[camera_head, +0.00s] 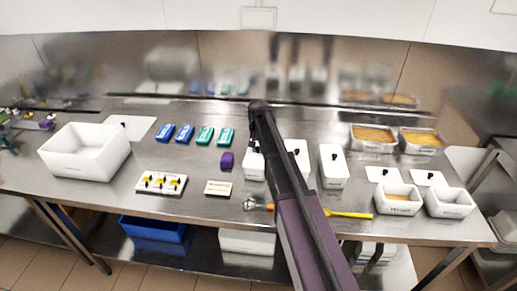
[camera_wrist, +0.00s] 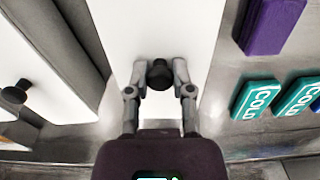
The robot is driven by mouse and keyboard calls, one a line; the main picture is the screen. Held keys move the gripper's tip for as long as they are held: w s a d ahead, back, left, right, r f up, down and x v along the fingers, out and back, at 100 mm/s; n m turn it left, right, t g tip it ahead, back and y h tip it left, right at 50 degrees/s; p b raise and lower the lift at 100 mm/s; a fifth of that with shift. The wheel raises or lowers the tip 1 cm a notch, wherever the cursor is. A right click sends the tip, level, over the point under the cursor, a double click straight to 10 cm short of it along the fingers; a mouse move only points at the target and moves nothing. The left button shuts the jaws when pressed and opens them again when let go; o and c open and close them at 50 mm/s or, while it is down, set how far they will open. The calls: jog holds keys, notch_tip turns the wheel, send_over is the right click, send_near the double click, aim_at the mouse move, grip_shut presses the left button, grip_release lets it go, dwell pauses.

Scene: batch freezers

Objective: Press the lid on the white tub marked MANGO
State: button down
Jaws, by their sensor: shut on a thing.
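In the wrist view my gripper (camera_wrist: 159,78) is shut on the black knob (camera_wrist: 158,74) of a white lid (camera_wrist: 155,30). In the head view my arm hides most of my gripper. A long white tub (camera_head: 254,170) partly shows behind my arm, beside a purple block (camera_head: 227,160); the gripped lid is over this tub. Whether the lid is seated or raised cannot be told. Two open white tubs (camera_head: 398,203) (camera_head: 450,206) stand at the right, with two loose lids (camera_head: 383,174) (camera_head: 429,178) behind them. I cannot read MANGO on any tub.
Two lidded white tubs (camera_head: 302,165) (camera_head: 333,168) stand right of my gripper. Several blue and green cold packs (camera_head: 205,135) lie to the left. A large white bin (camera_head: 85,155) stands far left. A yellow spatula (camera_head: 348,214) lies near the front edge.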

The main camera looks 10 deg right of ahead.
jog(key=shift+c, duration=2.1)
grip_release()
jog(key=o, duration=0.4)
jog(key=shift+r, duration=0.1)
jog(key=shift+r+p, duration=3.4)
jog(key=shift+p, duration=0.1)
grip_shut()
